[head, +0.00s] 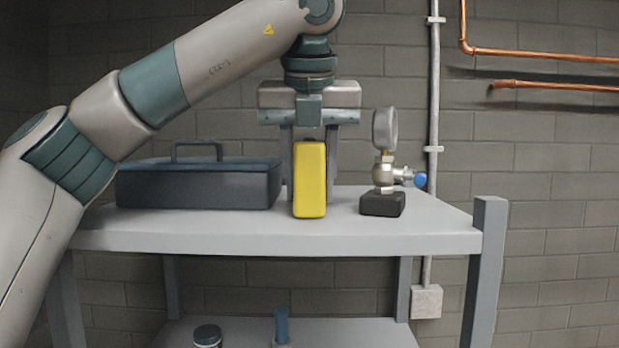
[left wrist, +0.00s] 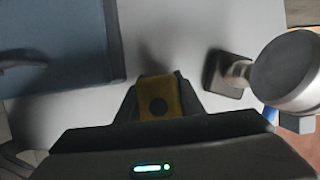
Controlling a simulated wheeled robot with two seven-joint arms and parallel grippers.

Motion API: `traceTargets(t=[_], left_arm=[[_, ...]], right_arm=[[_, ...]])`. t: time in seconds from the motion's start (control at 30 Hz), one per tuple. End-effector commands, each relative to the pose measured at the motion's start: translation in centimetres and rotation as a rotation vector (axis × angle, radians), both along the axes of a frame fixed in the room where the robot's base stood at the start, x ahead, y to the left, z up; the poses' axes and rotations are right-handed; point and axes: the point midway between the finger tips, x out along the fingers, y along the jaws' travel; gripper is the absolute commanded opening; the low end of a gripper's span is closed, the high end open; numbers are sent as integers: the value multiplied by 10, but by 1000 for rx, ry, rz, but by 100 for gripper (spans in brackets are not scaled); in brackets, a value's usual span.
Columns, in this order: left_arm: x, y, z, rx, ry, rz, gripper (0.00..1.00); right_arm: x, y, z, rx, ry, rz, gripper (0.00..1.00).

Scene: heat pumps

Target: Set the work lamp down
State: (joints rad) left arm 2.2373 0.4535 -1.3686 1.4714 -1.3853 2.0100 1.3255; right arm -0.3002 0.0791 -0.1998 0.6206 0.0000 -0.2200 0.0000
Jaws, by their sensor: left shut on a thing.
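The work lamp (head: 310,182) is a tall yellow block with a dark top, upright at the front middle of the grey shelf top (head: 270,238). My left gripper (head: 310,160) points down from above with its fingers on either side of the lamp, shut on it. In the left wrist view the lamp's top (left wrist: 160,98) shows between the two fingers. The lamp's bottom is at or very near the shelf surface; I cannot tell whether it touches. My right gripper is in neither view.
A dark blue-grey toolbox (head: 200,185) with a handle stands left of the lamp. A pressure gauge with a blue-capped valve (head: 384,165) stands on a black base close on the right. Copper pipes (head: 540,52) run along the wall. A lower shelf (head: 340,333) holds small items.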

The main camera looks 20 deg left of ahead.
Motion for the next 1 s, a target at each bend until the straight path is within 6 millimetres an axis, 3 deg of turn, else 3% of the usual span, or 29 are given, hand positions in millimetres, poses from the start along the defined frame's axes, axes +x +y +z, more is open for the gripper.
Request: traceTargets(t=[0.4, 0.43, 0.5, 1.0], left_arm=[[0, 0, -5, -1, -1, 0, 6], [0, 0, -3, -1, 0, 0, 41], [0, 0, -3, -1, 0, 0, 53], [-1, 0, 2, -1, -2, 1, 53]], right_arm=[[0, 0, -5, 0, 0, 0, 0], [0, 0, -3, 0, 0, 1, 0], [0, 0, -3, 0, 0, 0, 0], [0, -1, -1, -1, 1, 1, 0]])
